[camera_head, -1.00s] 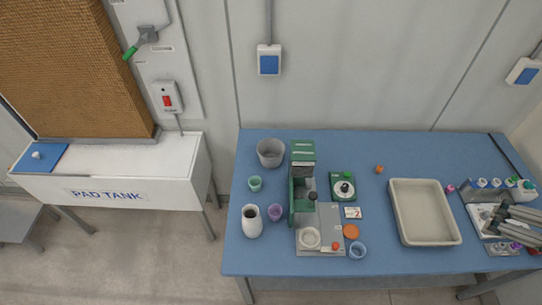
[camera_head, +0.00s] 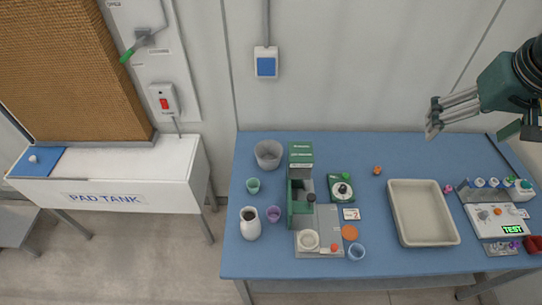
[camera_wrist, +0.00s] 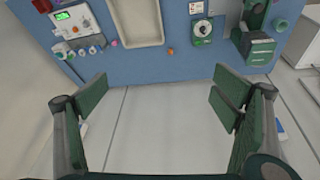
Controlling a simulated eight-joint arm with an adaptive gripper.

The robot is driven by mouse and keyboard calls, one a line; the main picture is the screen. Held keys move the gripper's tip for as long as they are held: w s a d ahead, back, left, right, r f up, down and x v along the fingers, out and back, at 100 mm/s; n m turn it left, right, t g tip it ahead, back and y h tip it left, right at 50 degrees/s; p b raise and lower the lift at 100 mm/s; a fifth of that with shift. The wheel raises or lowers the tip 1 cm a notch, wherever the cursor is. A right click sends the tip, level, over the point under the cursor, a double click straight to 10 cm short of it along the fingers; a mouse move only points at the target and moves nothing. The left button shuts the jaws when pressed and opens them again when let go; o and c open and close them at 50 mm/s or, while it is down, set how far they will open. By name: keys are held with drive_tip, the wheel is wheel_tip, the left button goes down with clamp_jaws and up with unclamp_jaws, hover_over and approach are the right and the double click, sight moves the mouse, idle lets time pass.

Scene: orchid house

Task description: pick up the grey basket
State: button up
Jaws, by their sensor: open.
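The grey basket (camera_head: 268,154) looks like a small round tub standing upright at the back left of the blue table in the head view, left of a green machine. It looks empty. My gripper (camera_head: 433,117) is raised at the upper right of the head view, well to the right of the basket and apart from it. In the wrist view my gripper (camera_wrist: 160,95) has its fingers wide apart with nothing between them. A grey shape at that view's right edge may be the basket, but I cannot tell.
The green machine (camera_head: 301,195) stands just right of the basket. A green cup (camera_head: 253,186), a purple cup (camera_head: 274,214) and a white jug (camera_head: 250,224) stand in front of it. A shallow beige tray (camera_head: 422,243) lies farther right. The wall is close behind.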

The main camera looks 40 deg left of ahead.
drive_tip(key=w+a+n+g, duration=0.1)
drive_tip(key=w+a+n, duration=0.2)
drive_tip(key=a, duration=1.2)
drive_tip(key=n+g+h, duration=0.2)
drive_tip(key=n+g, duration=0.1)
drive_tip(key=n, duration=0.4)
hover_over(269, 143)
drive_tip(key=s+d, duration=0.4)
wheel_tip(269, 143, down, 9)
wheel_tip(269, 143, down, 28)
drive_tip(key=shift+w+a+f, duration=0.2)
drive_tip(key=shift+w+f, duration=0.05)
drive_tip(key=shift+w, duration=0.05)
drive_tip(key=shift+f, duration=0.1)
drive_tip(key=shift+f, duration=1.2)
drive_tip(key=shift+f, duration=0.1)
